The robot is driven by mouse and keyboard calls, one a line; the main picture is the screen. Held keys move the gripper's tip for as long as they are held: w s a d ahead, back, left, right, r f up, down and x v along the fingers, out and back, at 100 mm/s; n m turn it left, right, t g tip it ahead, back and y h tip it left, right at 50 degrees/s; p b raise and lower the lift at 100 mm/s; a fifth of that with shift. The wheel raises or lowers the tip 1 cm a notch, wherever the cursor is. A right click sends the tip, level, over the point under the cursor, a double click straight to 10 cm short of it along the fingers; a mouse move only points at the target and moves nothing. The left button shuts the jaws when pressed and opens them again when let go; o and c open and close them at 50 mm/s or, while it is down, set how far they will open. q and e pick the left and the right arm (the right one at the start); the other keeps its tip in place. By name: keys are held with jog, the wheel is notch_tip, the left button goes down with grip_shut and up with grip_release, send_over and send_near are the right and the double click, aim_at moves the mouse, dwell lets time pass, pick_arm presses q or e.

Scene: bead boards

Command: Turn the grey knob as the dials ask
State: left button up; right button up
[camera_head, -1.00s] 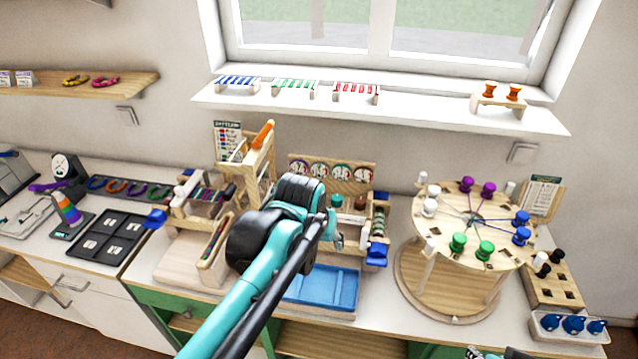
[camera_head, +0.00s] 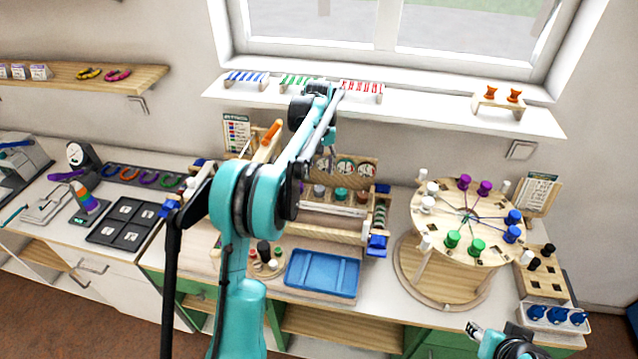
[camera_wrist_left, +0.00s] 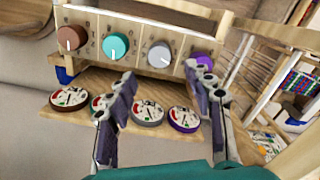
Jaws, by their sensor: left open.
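The grey knob (camera_wrist_left: 160,53) sits in a wooden panel between the teal knob (camera_wrist_left: 116,45) and the purple knob (camera_wrist_left: 203,58); the brown knob (camera_wrist_left: 71,38) is at the row's left. The grey knob also shows in the head view (camera_head: 319,190). Dials with matching rims stand on a board: the grey-rimmed dial (camera_wrist_left: 148,112), purple-rimmed dial (camera_wrist_left: 183,119) and brown-rimmed dial (camera_wrist_left: 69,98); a finger partly covers the teal one. My left gripper (camera_wrist_left: 165,76) is open and empty, its fingers apart in front of the grey knob. My right gripper (camera_head: 474,330) is at the bottom edge, its jaws unclear.
A blue tray (camera_head: 322,287) lies in front of the knob panel. A round bead table (camera_head: 440,205) stands to the right, and a black tray (camera_head: 108,236) lies left. A wooden frame with an orange piece (camera_head: 271,133) rises left of the dials.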

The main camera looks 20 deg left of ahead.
aim_at(319, 187)
pick_arm(q)
notch_tip(319, 187, down, 7)
jog(key=shift+r+b, duration=0.1)
jog(key=shift+b, duration=0.6)
jog(key=c, duration=1.2)
